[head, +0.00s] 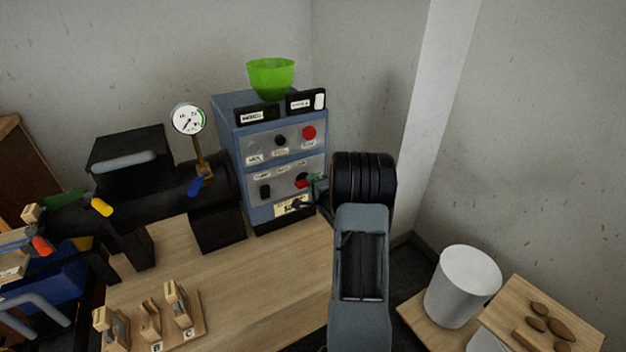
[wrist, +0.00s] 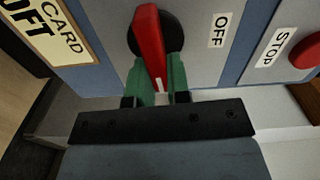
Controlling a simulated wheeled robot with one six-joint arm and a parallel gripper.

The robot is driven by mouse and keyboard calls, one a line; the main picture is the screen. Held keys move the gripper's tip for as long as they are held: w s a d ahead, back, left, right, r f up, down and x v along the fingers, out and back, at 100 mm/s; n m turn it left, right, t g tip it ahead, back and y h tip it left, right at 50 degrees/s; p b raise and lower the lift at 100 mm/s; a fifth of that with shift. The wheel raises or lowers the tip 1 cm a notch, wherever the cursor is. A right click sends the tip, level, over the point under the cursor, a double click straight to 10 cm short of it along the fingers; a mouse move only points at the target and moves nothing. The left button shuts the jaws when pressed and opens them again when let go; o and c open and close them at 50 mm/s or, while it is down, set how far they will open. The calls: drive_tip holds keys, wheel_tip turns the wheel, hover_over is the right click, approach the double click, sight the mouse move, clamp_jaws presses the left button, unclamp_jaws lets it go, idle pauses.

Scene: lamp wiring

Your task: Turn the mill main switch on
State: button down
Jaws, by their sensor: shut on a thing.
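The main switch is a red lever (wrist: 149,40) on a black round base (wrist: 172,30), on the front of a blue control cabinet (head: 228,140). In the head view the red lever (head: 301,184) shows small on the lower panel. My gripper (wrist: 157,76) has its green fingers on both sides of the lever and is shut on it. In the wrist view the lever points down toward my gripper, with a white mark near its end. An "OFF" label (wrist: 218,30) is to the right of the base. No "ON" label is readable.
A red stop button (wrist: 306,50) is beyond the "OFF" label. A yellow card (wrist: 45,35) lies on the other side of the lever. A green bowl (head: 271,76) stands on the cabinet. A gauge (head: 188,119) is to its left. A white bin (head: 462,285) stands at right.

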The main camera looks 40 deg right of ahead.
drive_tip(key=shift+f+m, duration=0.1)
drive_tip(key=shift+m, duration=0.4)
drive_tip(key=c, duration=1.1)
unclamp_jaws()
drive_tip(key=shift+s, duration=0.1)
drive_tip(key=s, duration=0.4)
drive_tip(key=s+a, duration=0.1)
drive_tip(key=s, duration=0.4)
drive_tip(key=s+a, duration=0.1)
drive_tip(key=s, duration=0.3)
drive_tip(key=shift+s, duration=0.25)
